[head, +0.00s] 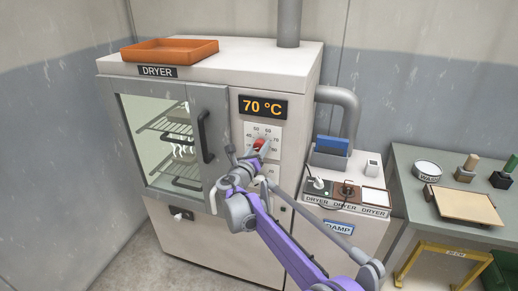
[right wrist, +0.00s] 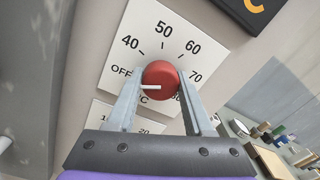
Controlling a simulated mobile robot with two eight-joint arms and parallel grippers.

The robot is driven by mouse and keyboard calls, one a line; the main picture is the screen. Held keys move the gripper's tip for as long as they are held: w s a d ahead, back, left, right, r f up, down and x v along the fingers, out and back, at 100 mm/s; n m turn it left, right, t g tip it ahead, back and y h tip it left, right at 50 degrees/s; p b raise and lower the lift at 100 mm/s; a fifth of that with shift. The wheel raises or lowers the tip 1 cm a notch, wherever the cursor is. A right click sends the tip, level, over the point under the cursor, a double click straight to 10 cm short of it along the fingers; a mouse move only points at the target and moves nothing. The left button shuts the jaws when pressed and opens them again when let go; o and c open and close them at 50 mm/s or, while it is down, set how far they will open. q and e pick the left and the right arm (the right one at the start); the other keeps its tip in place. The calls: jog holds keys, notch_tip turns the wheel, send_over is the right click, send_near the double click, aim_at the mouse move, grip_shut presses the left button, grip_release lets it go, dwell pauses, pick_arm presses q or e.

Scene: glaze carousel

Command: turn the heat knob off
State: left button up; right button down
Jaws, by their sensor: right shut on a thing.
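The red heat knob (right wrist: 163,76) sits on a white dial plate (right wrist: 181,33) marked OFF, 40, 50, 60, 70 in the right wrist view. Its white pointer line points left, toward the OFF side of the dial. My right gripper (right wrist: 160,98) is shut on the knob, with one finger on each side. In the head view the knob (head: 260,144) shows at the tip of my right gripper (head: 257,150), on the dryer (head: 210,239) front. The display (head: 263,108) above reads 70 °C. My left gripper is not in view.
The dryer door (head: 209,97) with its dark handle (head: 204,136) is shut, left of the knob. An orange tray (head: 170,50) lies on top. A cabinet (head: 335,233) with small items and a grey table (head: 410,160) stand to the right.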

jog(key=shift+n, duration=0.3)
jog(key=shift+c, duration=1.5)
grip_release()
jog(key=b+v, duration=0.1)
jog(key=v, duration=1)
jog(key=shift+d, duration=0.1)
